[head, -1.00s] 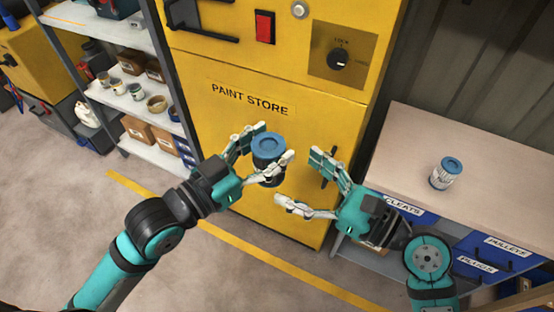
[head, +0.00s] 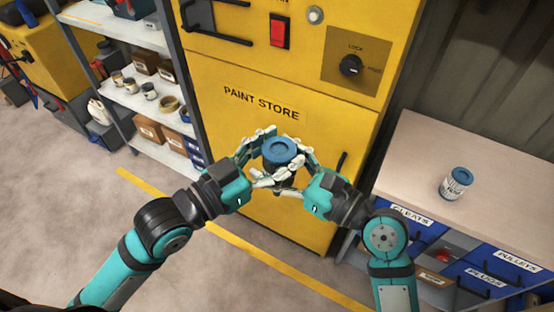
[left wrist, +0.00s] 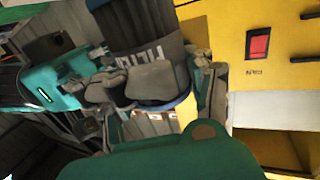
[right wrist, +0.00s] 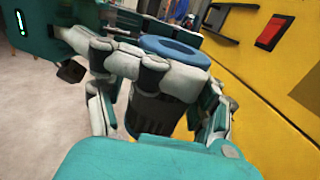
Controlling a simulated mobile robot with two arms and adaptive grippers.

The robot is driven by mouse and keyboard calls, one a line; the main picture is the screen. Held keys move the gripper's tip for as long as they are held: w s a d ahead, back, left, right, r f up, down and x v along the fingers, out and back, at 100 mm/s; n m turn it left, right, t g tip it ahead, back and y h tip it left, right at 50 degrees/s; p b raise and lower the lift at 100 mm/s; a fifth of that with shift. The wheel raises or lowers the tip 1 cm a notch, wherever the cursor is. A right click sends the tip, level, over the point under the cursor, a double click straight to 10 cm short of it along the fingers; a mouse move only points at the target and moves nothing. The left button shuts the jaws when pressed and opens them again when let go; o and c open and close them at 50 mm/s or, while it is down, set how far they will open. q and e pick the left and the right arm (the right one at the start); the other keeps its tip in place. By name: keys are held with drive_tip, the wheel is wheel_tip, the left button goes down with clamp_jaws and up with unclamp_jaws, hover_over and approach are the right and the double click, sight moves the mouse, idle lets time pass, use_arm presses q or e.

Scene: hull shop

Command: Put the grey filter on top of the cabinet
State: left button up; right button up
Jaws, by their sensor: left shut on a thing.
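The grey filter (head: 280,151) has a dark grey ribbed body and a blue ring-shaped cap. It is upright in the air before the yellow cabinet (head: 240,145) marked PAINT STORE. My left gripper (head: 266,157) is shut on the filter from the left. My right gripper (head: 290,167) is around the filter from the right, its fingers spread on both sides. The right wrist view shows the filter's dark body (right wrist: 155,110) between those fingers; contact cannot be told. The cabinet's top is out of view in the head view.
A shelf unit (head: 130,85) with jars and boxes stands at the left. The cabinet front carries a red switch (head: 279,30) and a lock knob (head: 351,65).

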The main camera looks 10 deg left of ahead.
drive_tip(key=c, duration=0.9)
use_arm(q)
drive_tip(key=o, duration=1.3)
drive_tip(key=shift+s, duration=0.1)
